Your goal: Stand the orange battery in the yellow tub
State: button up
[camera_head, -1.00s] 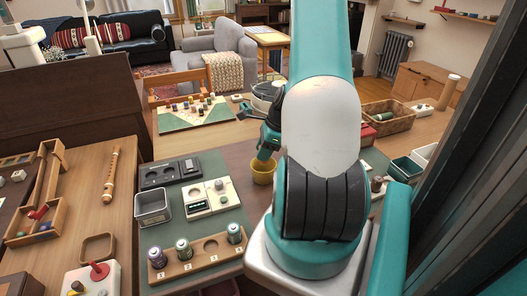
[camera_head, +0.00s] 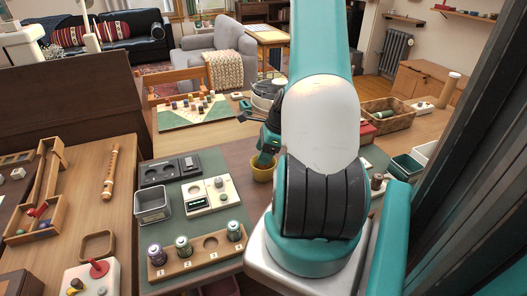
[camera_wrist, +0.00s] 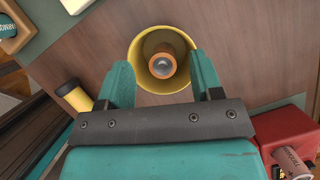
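The yellow tub (camera_head: 262,174) stands on the table beside the green mat, partly covered by my gripper in the head view. In the wrist view the tub (camera_wrist: 137,72) is seen from above, and the orange battery (camera_wrist: 164,64) is inside it, end-on and apparently upright, with its metal end facing me. My gripper (camera_wrist: 162,74) is over the tub with its teal fingers spread. A clear gap shows between the battery and each finger. The battery's lower part is hidden in the tub.
A wooden rack (camera_head: 196,262) holds several batteries, with hole 3 empty. A grey bin (camera_head: 153,205) and a cream device (camera_head: 208,194) are on the mat. A red box (camera_wrist: 285,125) and a yellow-ended cylinder (camera_wrist: 74,95) lie near my gripper.

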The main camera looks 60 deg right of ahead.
jog(key=v, duration=1.3)
jog(key=shift+w+r, duration=0.15)
jog(key=shift+r, duration=0.05)
jog(key=w+a+r+n+g, duration=0.1)
jog(key=w+a+r+n, duration=0.3)
jog(key=a, duration=0.4)
jog(key=w+a+r+n+y, duration=0.1)
jog(key=w+a+n, duration=0.2)
jog(key=a+n, duration=0.45)
jog(key=w+a+r+n+g, duration=0.1)
jog(key=w+a+r+n, duration=0.3)
jog(key=a, duration=0.5)
jog(key=s+a+r+n+g, duration=0.1)
jog(key=s+a+n, duration=0.6)
jog(key=a+n, duration=0.3)
jog(key=s+a+r+n, duration=0.2)
jog(key=s+a+n, duration=0.5)
jog(key=a+n, duration=0.4)
jog(key=shift+a+g+y, duration=0.4)
jog(key=shift+a, duration=0.15)
jog(key=shift+w, duration=0.1)
